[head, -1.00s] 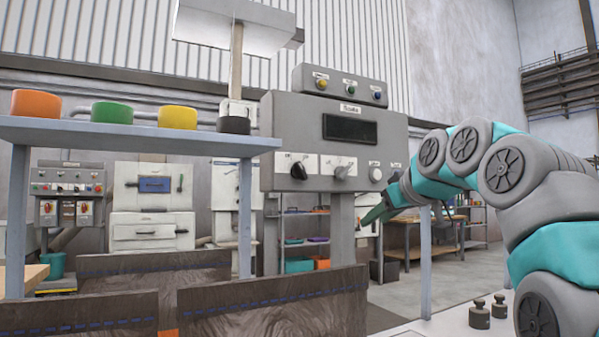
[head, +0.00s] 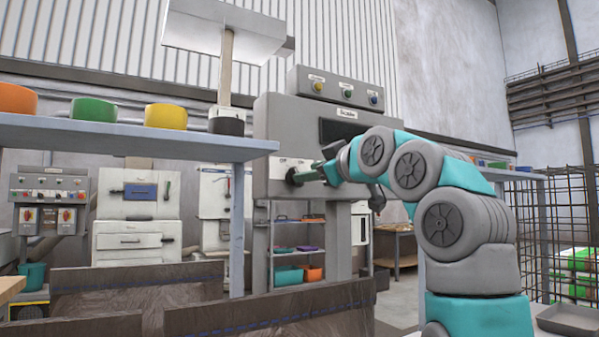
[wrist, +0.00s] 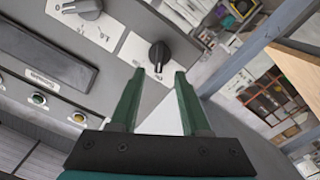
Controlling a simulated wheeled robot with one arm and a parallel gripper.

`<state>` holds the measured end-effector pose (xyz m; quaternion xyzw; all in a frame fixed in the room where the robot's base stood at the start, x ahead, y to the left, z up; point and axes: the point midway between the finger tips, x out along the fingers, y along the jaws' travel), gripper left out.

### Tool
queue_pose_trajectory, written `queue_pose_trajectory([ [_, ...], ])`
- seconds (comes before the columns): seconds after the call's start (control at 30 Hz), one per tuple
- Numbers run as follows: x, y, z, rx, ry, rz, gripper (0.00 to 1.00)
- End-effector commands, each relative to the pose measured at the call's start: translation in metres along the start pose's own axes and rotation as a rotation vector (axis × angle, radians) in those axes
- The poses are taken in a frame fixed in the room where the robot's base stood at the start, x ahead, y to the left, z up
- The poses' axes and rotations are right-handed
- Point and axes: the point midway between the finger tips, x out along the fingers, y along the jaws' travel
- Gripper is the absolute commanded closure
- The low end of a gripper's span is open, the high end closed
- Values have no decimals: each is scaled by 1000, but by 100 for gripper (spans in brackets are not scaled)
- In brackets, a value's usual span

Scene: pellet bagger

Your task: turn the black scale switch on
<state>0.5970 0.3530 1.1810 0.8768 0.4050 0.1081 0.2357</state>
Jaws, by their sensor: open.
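The black scale switch (head: 290,177) is a round knob with a ridge, on a white label plate at the lower left of the grey scale panel (head: 262,130). In the wrist view the switch (wrist: 158,56) sits just beyond and between my fingertips, its ridge pointing towards my gripper (wrist: 158,75). My gripper is open, with one green finger on each side of the knob's line. I cannot tell whether the fingertips touch it.
A grey knob (wrist: 87,9) sits beside the switch on the panel. Three coloured buttons (head: 347,92) top the scale. A blue-grey shelf (head: 130,140) with coloured round containers stands left of the panel. Dark wooden boards (head: 280,315) stand below. A wire cage (head: 570,220) is at right.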

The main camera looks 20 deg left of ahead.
Motion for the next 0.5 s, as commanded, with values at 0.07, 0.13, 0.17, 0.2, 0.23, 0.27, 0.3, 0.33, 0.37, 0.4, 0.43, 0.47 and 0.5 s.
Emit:
queue_pose_trajectory([
  [0.07, 12, 1, -2, 2, 0, -2, 54],
  [0.13, 20, 1, -2, 2, -1, -2, 54],
  [0.17, 24, 1, -2, 2, -2, -2, 54],
  [0.2, 29, 2, -2, 3, -2, -2, 54],
  [0.23, 32, 2, -2, 3, -1, -1, 54],
  [0.27, 35, 2, -2, 3, 0, 0, 54],
  [0.3, 38, 2, -2, 2, 0, 0, 54],
  [0.33, 40, 2, -2, 1, 0, 0, 54],
  [0.37, 42, 2, -2, 1, 0, 0, 54],
  [0.4, 44, 2, -2, 1, 0, 0, 54],
  [0.43, 46, 2, -2, 1, 0, 1, 54],
  [0.47, 47, 2, -1, 1, 0, 1, 54],
  [0.5, 48, 2, -1, 1, 0, 1, 54],
])
